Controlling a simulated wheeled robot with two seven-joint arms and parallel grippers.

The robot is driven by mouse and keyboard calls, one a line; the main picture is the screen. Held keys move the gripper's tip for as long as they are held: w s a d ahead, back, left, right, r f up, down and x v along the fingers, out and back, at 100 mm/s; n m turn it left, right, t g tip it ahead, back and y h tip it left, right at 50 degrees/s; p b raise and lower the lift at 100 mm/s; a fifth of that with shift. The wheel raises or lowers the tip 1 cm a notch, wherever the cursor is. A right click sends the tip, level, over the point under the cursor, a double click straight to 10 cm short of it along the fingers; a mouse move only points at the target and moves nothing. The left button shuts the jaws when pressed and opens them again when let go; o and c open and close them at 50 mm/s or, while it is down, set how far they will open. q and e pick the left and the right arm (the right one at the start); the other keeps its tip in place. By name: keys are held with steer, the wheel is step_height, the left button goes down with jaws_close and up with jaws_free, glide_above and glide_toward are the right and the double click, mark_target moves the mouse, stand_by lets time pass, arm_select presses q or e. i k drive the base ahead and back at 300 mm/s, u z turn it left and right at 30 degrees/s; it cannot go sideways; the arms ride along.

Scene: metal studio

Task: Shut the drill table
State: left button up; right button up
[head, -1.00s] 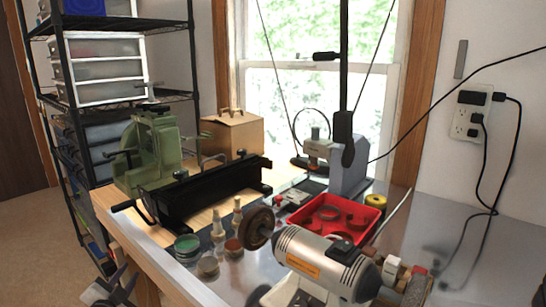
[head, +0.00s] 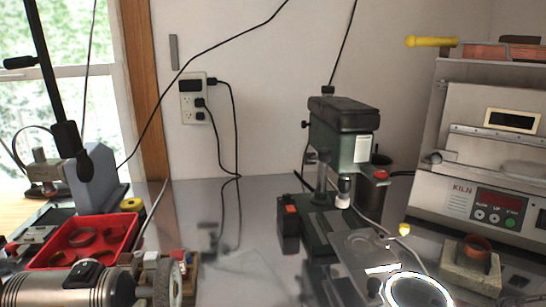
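A small green and black drill press (head: 342,130) stands on the metal bench right of centre in the head view. Its chuck (head: 343,190) hangs above a flat grey plate (head: 362,248), which looks like the drill table. The plate extends toward me from the dark base (head: 318,225), and its near end is partly hidden by a bright-rimmed disc (head: 415,292). I cannot tell exactly how far the plate is drawn out. Neither of my grippers is in this view.
A kiln (head: 490,165) stands right of the drill, with a small block holding a copper ring (head: 477,246) in front. At left are a red tray (head: 85,238) and a motor with a wheel (head: 95,284). Cables hang from the outlet (head: 193,100). Bench left of the drill is mostly clear.

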mark_target(358, 254)
steer(key=z, duration=1.2)
steer(key=k, duration=0.8)
steer(key=u, duration=0.35)
